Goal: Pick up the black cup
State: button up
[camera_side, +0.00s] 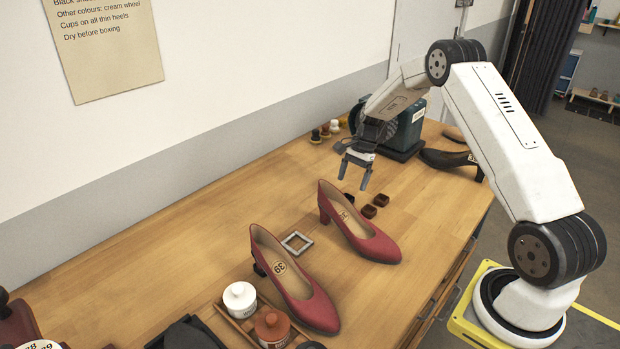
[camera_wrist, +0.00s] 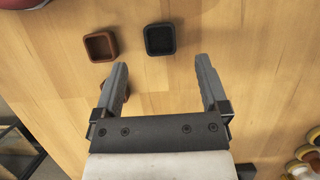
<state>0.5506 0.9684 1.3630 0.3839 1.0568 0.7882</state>
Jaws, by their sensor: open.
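The black cup (camera_wrist: 159,39) is a small, square, open-topped cup lying on the wooden bench. In the side view the black cup (camera_side: 349,198) appears as a small dark block beside the rear red shoe. My gripper (camera_side: 354,181) is open and empty above the bench, close to the cups. In the wrist view my gripper (camera_wrist: 161,62) has its fingers spread, and the black cup lies just beyond the fingertips, roughly in line with the gap. A brown cup (camera_wrist: 101,46) lies to its left, apart from it. Something brown is partly hidden behind the left finger.
Two brown cups (camera_side: 375,206) sit close by in the side view. Two red heeled shoes (camera_side: 362,232) and a grey square frame (camera_side: 297,242) are nearby. A dark machine (camera_side: 405,135) and black shoe (camera_side: 450,160) stand behind. Lidded jars (camera_side: 241,299) are in a front tray.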

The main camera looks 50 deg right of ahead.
aim_at(348, 194)
jog(key=shift+x, duration=2.65)
grip_shut()
